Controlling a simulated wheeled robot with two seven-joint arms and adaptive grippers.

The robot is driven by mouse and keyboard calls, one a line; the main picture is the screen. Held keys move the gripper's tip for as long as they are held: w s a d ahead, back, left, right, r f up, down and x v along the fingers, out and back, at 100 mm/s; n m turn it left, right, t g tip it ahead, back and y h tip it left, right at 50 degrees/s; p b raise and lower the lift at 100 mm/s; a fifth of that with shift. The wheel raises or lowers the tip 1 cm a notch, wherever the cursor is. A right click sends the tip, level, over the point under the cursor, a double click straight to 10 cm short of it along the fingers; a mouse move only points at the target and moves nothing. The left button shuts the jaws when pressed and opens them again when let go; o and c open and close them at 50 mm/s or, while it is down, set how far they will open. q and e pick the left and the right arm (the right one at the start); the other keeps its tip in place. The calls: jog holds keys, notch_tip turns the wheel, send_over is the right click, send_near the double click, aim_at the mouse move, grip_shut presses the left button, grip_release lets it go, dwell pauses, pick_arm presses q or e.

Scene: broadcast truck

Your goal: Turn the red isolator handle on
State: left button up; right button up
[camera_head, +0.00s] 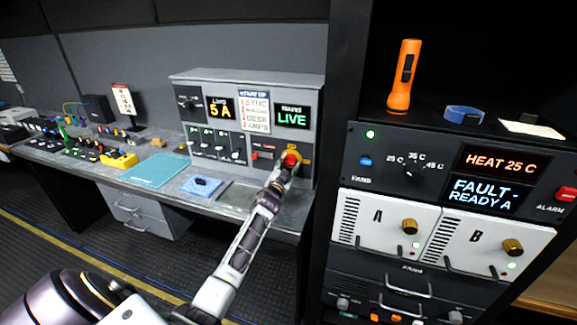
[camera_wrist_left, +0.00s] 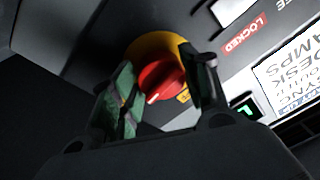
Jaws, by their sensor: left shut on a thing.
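The red isolator handle (camera_head: 290,158) sits on a yellow round plate at the lower right of the grey power panel (camera_head: 250,78). In the left wrist view the red handle (camera_wrist_left: 160,76) lies between the fingers, with a white mark at its lower left end and the yellow plate (camera_wrist_left: 150,46) behind it. My left gripper (camera_head: 289,166) is at the panel, shut on the handle. It also shows in the left wrist view (camera_wrist_left: 162,88), fingers on both sides of the handle. The gripper hides part of the plate and its labels. My right gripper is not seen.
A black rack (camera_head: 455,165) with modules stands close on the right, bearing an orange torch (camera_head: 404,78) and a blue band (camera_head: 464,114). The desk holds a teal mat (camera_head: 155,170) and a blue cloth (camera_head: 201,186). The panel screens read "LOAD 5 A" and "LIVE".

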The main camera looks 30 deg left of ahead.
pick_arm(q)
jog(key=shift+m, duration=0.6)
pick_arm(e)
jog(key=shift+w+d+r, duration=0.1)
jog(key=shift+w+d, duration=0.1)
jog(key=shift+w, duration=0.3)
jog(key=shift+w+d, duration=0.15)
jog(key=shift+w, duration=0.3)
pick_arm(q)
jog(key=o, duration=0.7)
jog(key=shift+o, duration=1.6)
jog(key=shift+s, duration=0.1)
jog(key=v, duration=1.1)
jog(key=shift+s, duration=0.4)
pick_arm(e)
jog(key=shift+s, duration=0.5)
pick_arm(q)
jog(key=shift+d, duration=0.1)
